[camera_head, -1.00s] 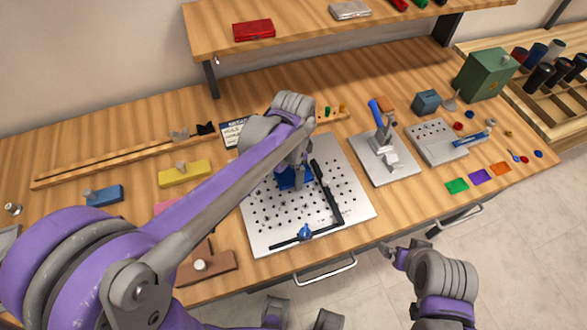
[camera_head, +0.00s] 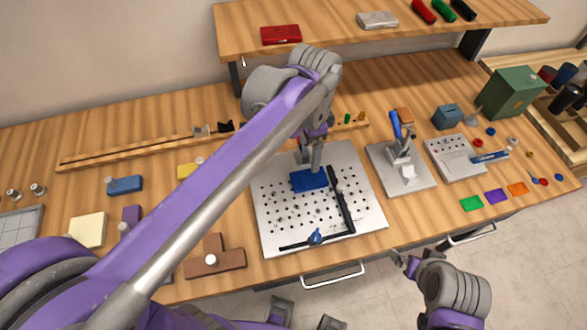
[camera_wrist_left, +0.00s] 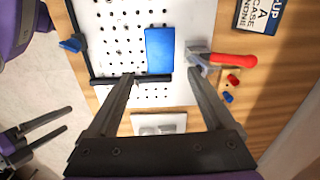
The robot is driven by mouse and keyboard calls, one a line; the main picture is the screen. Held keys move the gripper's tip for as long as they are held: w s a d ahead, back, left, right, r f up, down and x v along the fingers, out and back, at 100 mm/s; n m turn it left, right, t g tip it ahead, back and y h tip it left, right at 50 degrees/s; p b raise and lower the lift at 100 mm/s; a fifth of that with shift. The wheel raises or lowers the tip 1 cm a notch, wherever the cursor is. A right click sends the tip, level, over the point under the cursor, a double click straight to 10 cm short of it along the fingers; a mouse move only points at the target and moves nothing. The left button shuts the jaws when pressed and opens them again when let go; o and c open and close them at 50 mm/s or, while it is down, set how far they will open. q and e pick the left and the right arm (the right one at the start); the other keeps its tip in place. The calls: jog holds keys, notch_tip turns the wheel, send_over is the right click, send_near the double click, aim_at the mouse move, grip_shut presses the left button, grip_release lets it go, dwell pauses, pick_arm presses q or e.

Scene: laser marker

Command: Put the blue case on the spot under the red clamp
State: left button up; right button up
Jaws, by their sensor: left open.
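The blue case (camera_head: 309,180) lies flat on the perforated metal plate (camera_head: 275,240), near its back edge. It also shows in the left wrist view (camera_wrist_left: 160,50). The clamp with a red handle (camera_wrist_left: 233,60) stands beside the case in the left wrist view, its metal end close to the case's edge. In the head view my left arm hides the clamp. My left gripper (camera_head: 312,158) is above the case, open and empty, fingers apart in the wrist view (camera_wrist_left: 162,85). My right gripper (camera_head: 402,262) is off the table's front edge; its fingers are apart in the wrist view (camera_wrist_left: 45,130).
A black L-shaped fence (camera_head: 341,200) with a blue knob (camera_head: 315,237) borders the plate's right and front sides. A stand with a blue lever (camera_head: 396,125) is to the right. A shelf (camera_head: 345,42) overhangs the back. The plate's front left is bare.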

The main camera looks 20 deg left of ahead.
pick_arm(q)
jog(key=s+a+f+n+t, duration=0.1)
jog(key=s+a+f+n, duration=0.1)
jog(key=s+f+n, duration=0.1)
jog(key=s+a+f+n+t, duration=0.2)
jog(key=s+f+n, duration=0.1)
jog(key=s, duration=0.3)
jog(key=s+a+f+n+t, duration=0.2)
jog(key=s+f+n, duration=0.2)
jog(key=shift+s+a+n, duration=0.15)
jog(key=shift+s+n, duration=0.15)
dwell(0.3)
